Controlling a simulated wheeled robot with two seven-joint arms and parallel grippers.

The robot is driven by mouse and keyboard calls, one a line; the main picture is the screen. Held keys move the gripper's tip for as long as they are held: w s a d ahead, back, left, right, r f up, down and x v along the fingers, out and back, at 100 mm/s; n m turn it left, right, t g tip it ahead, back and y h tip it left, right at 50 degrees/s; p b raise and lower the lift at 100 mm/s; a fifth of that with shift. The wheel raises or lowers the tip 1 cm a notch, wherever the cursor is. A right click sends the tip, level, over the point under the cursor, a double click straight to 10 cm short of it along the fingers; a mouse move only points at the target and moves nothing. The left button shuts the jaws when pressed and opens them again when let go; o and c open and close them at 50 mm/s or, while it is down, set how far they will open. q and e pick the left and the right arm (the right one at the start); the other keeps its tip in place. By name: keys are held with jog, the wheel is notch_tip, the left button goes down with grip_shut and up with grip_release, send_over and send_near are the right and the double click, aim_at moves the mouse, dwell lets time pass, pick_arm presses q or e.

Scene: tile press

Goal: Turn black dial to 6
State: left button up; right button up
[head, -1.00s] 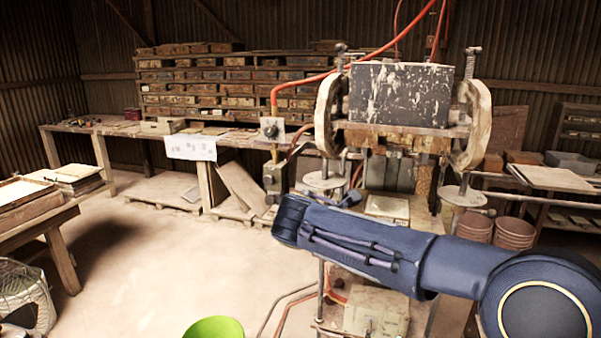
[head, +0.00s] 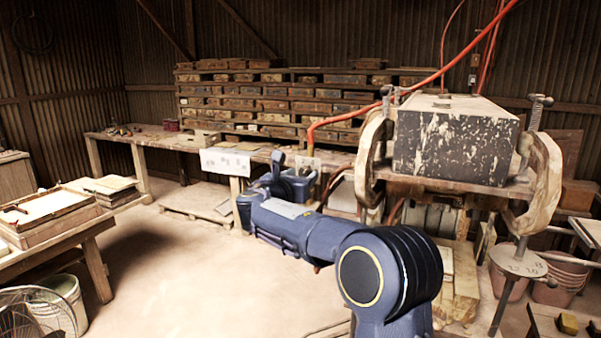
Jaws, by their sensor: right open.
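The black dial is hidden behind my right gripper (head: 281,168). Only part of its pale grey control box (head: 308,163) shows, just right of the gripper, below the end of the orange hose. My right arm reaches in from the lower right, and the gripper is raised in front of the box. It is open; I cannot tell whether it touches the dial. The dial's numbers and setting cannot be read. My left gripper is not in view.
The tile press (head: 455,150) with its speckled block and curved frame stands close on the right. A long workbench (head: 165,140) runs behind, with a white sheet (head: 225,162) hanging from it. A table (head: 75,232) stands at left. The floor (head: 180,270) between is clear.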

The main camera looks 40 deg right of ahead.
jog(key=shift+d, duration=0.1)
jog(key=c, duration=1)
jog(key=shift+o, duration=0.2)
jog(key=shift+f, duration=0.1)
jog(key=shift+w+m+b, duration=0.1)
jog(key=shift+m+b, duration=5.4)
jog(key=shift+m, duration=0.4)
